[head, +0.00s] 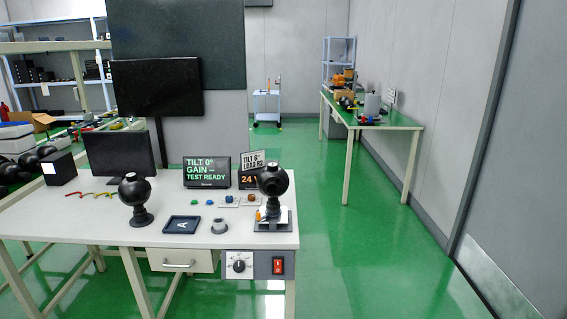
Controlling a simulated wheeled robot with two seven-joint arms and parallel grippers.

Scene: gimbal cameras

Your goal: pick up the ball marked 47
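No ball with a readable 47 shows in the head view. Two black ball-shaped gimbal cameras stand upright on the white table (60,222): the left gimbal camera (135,188) on a dark round base, and the right gimbal camera (273,179) on a plate at the table's right end. Several small coloured pieces lie between them, including a green piece (194,202), a blue piece (229,199) and an orange piece (250,198); any marks are too small to read. Several dark round objects (22,165) sit at the far left, partly cut off. Neither of my grippers is in view.
A dark tray marked A (168,225) and a grey ring-shaped holder (219,226) are near the front edge. A display (206,172) and monitor (120,153) stand behind. A green-topped table (400,122) stands back right. The green floor on the right (370,250) is clear.

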